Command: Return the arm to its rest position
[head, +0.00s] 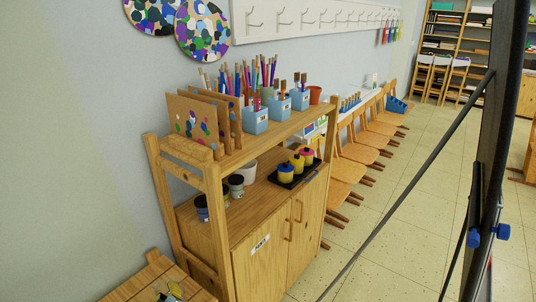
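My gripper and arm are not seen in the head view, so the arm's pose cannot be told. The view is of a wooden shelf cabinet (262,253) against the wall. Its top holds blue cups (255,120) of brushes and pencils and a wooden rack with painted boards (192,119).
The cabinet's middle shelf holds a black tray (293,179) with yellow and pink pots, a white bowl (246,172) and small jars (236,186). Wooden chairs (347,169) line the wall. A dark upright frame (489,160) with blue knobs stands at right. The tiled floor (395,240) looks clear.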

